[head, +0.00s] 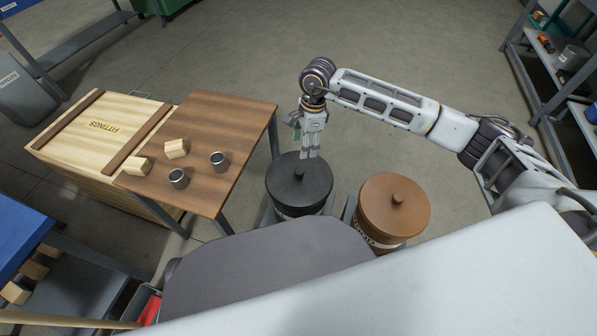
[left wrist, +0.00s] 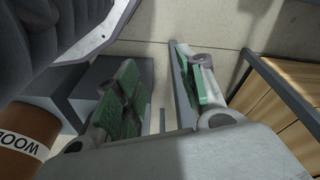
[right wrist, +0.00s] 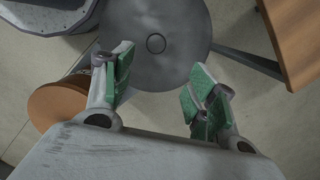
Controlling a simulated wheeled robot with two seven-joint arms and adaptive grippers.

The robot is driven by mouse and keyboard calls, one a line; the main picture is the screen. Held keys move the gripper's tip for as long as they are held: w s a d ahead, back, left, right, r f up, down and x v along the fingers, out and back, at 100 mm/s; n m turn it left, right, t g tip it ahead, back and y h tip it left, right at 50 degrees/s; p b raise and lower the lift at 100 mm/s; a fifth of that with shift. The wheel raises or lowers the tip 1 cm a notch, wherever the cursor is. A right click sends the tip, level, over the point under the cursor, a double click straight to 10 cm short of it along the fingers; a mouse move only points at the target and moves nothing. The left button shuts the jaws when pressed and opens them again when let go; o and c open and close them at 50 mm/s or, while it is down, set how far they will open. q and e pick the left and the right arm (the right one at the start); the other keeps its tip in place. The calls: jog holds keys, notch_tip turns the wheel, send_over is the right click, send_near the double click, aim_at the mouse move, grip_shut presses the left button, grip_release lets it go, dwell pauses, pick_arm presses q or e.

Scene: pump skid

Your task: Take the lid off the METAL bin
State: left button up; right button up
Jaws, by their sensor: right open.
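A bin with a round black lid (head: 299,183) and a small central knob stands on the floor near me; its label is mostly hidden. My right gripper (head: 310,152) is open above the far part of this lid, pointing down. In the right wrist view the dark lid (right wrist: 170,70) and its knob (right wrist: 156,43) show beyond the spread, empty fingers (right wrist: 160,65). A brown-lidded bin (head: 393,205) stands to its right. It shows in the left wrist view (left wrist: 25,143), with a label starting "WOO". My left gripper (left wrist: 158,85) is open and empty, outside the head view.
A brown table (head: 215,135) left of the bins holds wooden blocks (head: 176,148) and dark metal cups (head: 219,161). A wooden FITTINGS crate (head: 95,125) stands beside it. A shelf (head: 545,95) is at the right. The floor beyond the bins is clear.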

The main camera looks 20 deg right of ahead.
jog(key=shift+s+r, duration=0.1)
dwell(0.3)
jog(key=b, duration=0.1)
send_over(300, 169)
jog(key=f, duration=0.7)
jog(key=shift+d, duration=0.4)
jog(key=shift+a+f, duration=0.1)
jog(key=shift+f, duration=0.7)
pick_arm(q)
jog(key=shift+d+r, duration=0.2)
jog(key=shift+r, duration=0.7)
jog(key=shift+w, duration=0.1)
pick_arm(e)
jog(key=shift+f, duration=0.15)
